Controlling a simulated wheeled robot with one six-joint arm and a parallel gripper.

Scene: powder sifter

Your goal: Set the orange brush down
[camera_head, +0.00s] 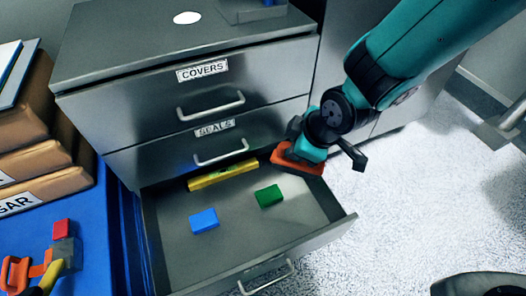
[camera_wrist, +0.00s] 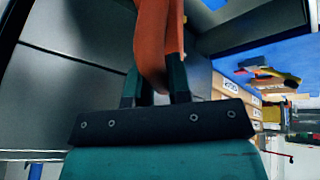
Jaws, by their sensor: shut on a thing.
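The orange brush (camera_head: 292,160) is in my gripper (camera_head: 308,150), over the back right of the open bottom drawer (camera_head: 175,256). In the wrist view the brush (camera_wrist: 154,42) rises between the two dark fingers of my gripper (camera_wrist: 155,86), which is shut on it. Its far end runs out of the top of that view. I cannot tell whether the brush touches the drawer's side. My gripper hides part of it in the head view.
The open drawer holds a yellow bar (camera_head: 223,174), a blue block (camera_head: 204,221) and a green block (camera_head: 269,196), with bare floor around them. Shut drawers labelled COVERS (camera_head: 245,85) and SEALS (camera_head: 160,160) are above. A blue table (camera_head: 90,235) with tools stands left.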

